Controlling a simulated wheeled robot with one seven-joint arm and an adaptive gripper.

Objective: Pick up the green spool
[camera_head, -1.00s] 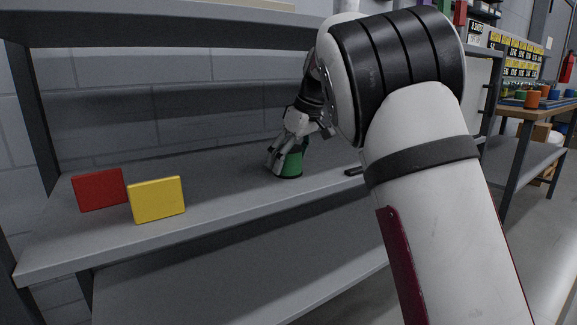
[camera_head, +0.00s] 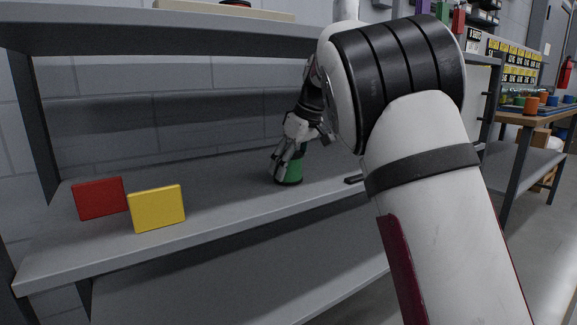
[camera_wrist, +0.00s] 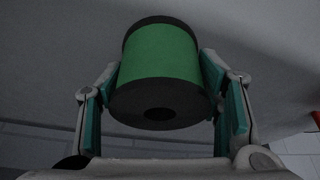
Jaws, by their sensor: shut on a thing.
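The green spool (camera_head: 293,171) has black end rims and stands upright on the grey shelf in the head view, or just over it; I cannot tell whether its base touches. It also shows large in the wrist view (camera_wrist: 160,55), with a dark hole in its near end. My gripper (camera_head: 283,165) reaches it from above and is shut on it. In the wrist view a teal-padded finger of my gripper (camera_wrist: 162,95) lies on each side of the spool. Part of the spool is hidden behind a finger in the head view.
A red block (camera_head: 99,198) and a yellow block (camera_head: 157,208) stand at the shelf's left front. The grey shelf (camera_head: 225,200) is clear between them and the spool. An upper shelf (camera_head: 150,33) hangs above. A small dark item lies right of the spool.

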